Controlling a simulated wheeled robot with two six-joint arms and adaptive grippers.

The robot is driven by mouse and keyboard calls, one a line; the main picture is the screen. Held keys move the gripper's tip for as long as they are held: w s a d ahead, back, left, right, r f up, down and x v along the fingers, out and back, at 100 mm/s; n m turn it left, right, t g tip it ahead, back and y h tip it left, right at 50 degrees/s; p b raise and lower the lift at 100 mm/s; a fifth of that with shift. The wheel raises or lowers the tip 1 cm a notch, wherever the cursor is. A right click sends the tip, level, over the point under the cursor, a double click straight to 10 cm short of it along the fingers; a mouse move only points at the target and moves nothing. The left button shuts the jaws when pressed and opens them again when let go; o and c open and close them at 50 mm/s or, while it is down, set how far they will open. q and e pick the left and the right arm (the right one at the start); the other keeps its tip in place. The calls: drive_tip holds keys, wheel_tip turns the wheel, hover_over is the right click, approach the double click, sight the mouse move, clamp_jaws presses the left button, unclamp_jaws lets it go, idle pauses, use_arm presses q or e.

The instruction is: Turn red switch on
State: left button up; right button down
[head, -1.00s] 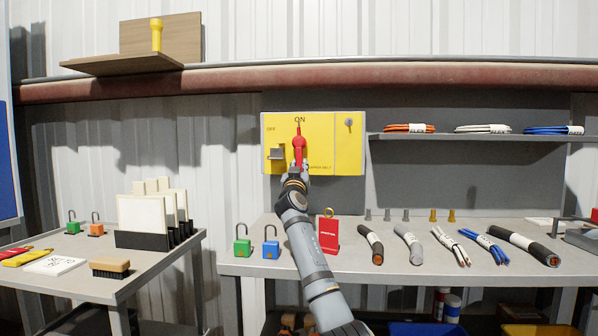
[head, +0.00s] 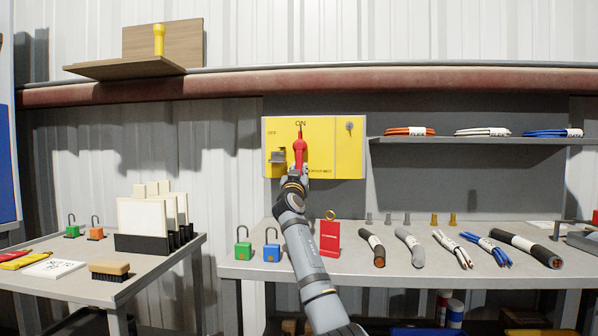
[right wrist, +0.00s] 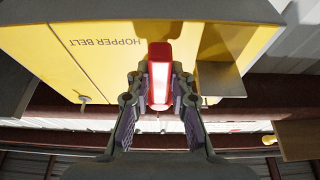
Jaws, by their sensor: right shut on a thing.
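The red switch (head: 299,148) is on the front of a yellow panel (head: 337,150) on the back wall. Its handle stands upright, with its tip at the "ON" mark; the "OFF" mark is to the left. My right gripper (head: 297,171) is at the lower part of the handle, partly hidden by its own arm. In the right wrist view, the red handle (right wrist: 160,82) sits between the two fingers of my right gripper (right wrist: 160,72), which is shut on it. My left gripper is not in view.
A grey box-like part (head: 277,156) juts from the panel left of the switch. A keyed knob (head: 349,126) is at its upper right. A shelf (head: 480,138) with cable coils is at right.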

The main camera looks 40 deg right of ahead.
drive_tip(key=shift+f, duration=0.1)
drive_tip(key=c, duration=1.2)
unclamp_jaws()
drive_tip(key=shift+a, duration=0.1)
drive_tip(key=v, duration=1.1)
drive_tip(key=shift+s+a+f, duration=0.2)
drive_tip(key=shift+s+a, duration=0.05)
drive_tip(key=shift+a, duration=0.05)
